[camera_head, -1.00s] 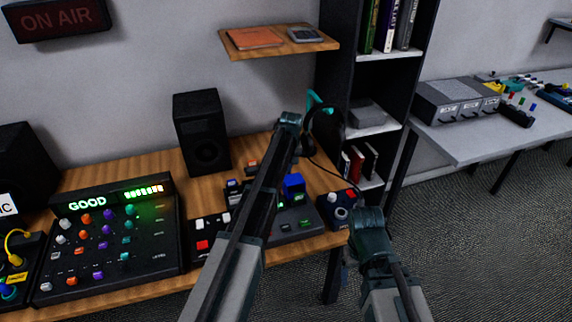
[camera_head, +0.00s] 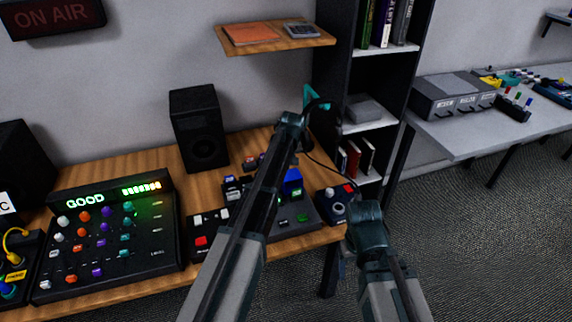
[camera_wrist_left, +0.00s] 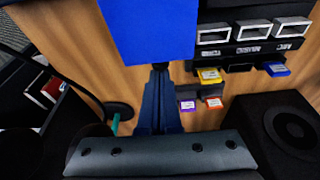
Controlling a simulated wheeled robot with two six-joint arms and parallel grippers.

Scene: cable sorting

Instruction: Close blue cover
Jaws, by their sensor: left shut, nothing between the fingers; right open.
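The blue cover (camera_head: 292,180) stands raised on a dark grey box (camera_head: 300,228) at the right end of the wooden desk. In the left wrist view the blue cover (camera_wrist_left: 150,30) is large at the top centre. My left gripper (camera_wrist_left: 160,72) is shut and empty, with its tips at the cover's lower edge; I cannot tell whether they touch. In the head view the left fingers are hidden behind my left arm. My right gripper (camera_head: 367,217) is open and empty, right of the desk's front corner; its fingers are hard to make out.
In the left wrist view, labelled ports (camera_wrist_left: 245,35) and several coloured plugs (camera_wrist_left: 212,103) lie beside the cover. A speaker (camera_head: 200,130) and headphones (camera_head: 325,125) stand behind. A small knob box (camera_head: 335,205) sits right of the grey box. A mixer (camera_head: 105,245) is at left.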

